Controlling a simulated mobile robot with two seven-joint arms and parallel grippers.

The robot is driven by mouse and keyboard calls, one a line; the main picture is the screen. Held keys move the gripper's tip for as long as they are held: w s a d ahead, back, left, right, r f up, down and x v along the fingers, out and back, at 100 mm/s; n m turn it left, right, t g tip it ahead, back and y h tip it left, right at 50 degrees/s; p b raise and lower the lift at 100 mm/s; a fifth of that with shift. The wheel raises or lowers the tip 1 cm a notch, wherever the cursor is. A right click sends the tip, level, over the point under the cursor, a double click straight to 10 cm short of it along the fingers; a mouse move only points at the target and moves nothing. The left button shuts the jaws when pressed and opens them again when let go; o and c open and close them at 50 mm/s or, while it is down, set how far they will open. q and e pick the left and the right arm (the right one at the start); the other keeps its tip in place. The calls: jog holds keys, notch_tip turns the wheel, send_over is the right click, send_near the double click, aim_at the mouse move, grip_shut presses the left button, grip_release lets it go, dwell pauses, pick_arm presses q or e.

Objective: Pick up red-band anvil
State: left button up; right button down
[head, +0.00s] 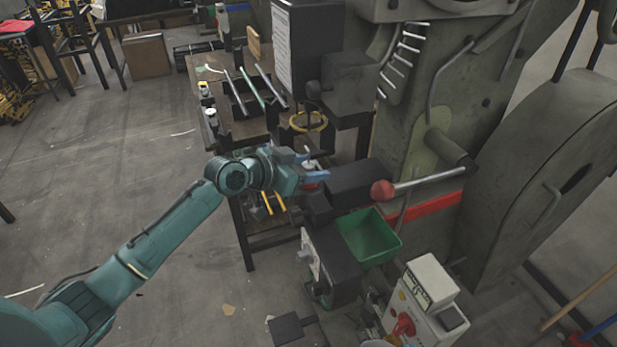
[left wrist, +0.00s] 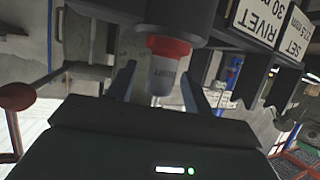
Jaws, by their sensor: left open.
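The fingers are open, with a gap visible on either side of the anvil. In the head view my left gripper (head: 316,166) reaches from the left to the front of the press, and the anvil (head: 311,184) is partly hidden by the fingers. My right gripper is not in view.
A large green-grey press (head: 450,110) stands behind, with a red ball-ended lever (head: 382,191) right of the gripper. A green bin (head: 370,240) and a white control box (head: 425,300) are nearer. A tool table (head: 230,125) stands behind. Open floor lies at left.

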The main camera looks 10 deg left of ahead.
pick_arm(q)
grip_shut()
dwell(0.3)
jog(key=shift+r, duration=0.15)
